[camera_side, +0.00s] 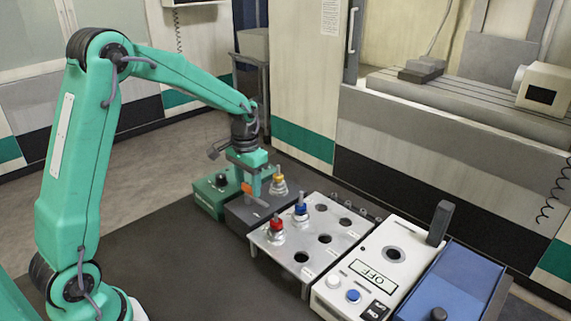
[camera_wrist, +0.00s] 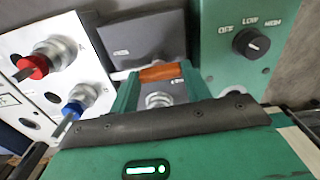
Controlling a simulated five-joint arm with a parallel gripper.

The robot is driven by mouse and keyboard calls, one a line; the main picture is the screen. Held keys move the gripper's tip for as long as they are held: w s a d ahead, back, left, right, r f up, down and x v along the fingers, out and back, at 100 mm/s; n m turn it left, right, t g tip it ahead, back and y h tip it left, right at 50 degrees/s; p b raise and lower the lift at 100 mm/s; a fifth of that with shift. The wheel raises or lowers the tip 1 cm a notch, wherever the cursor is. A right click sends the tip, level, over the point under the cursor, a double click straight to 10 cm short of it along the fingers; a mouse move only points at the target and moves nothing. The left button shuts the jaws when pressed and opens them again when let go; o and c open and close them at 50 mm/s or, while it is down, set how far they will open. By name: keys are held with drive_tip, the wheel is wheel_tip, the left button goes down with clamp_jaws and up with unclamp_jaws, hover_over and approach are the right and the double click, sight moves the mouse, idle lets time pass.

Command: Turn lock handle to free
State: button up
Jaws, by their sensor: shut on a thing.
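The lock handle, with an orange grip (camera_side: 247,187), is at the dark grey block (camera_side: 238,212) beside the green box. The orange grip also shows in the wrist view (camera_wrist: 160,73), between the two green fingers. My gripper (camera_side: 256,192) points down over the block and is shut on the handle. A silver round part (camera_wrist: 158,100) shows between the fingers, close to the handle. The fingers partly hide the handle, and its exact angle against any lock mark cannot be read.
The green box (camera_side: 205,199) with a black dial stands left of the block. The silver plate (camera_side: 268,249) holds red and blue plugs and open holes. A white OFF panel (camera_side: 345,257) and blue box (camera_side: 450,283) lie right.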

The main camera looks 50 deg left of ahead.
sight(248, 187)
drive_tip(key=shift+m, duration=0.4)
drive_tip(key=o, duration=1)
drive_tip(key=shift+r, duration=0.1)
drive_tip(key=shift+r, duration=3.9)
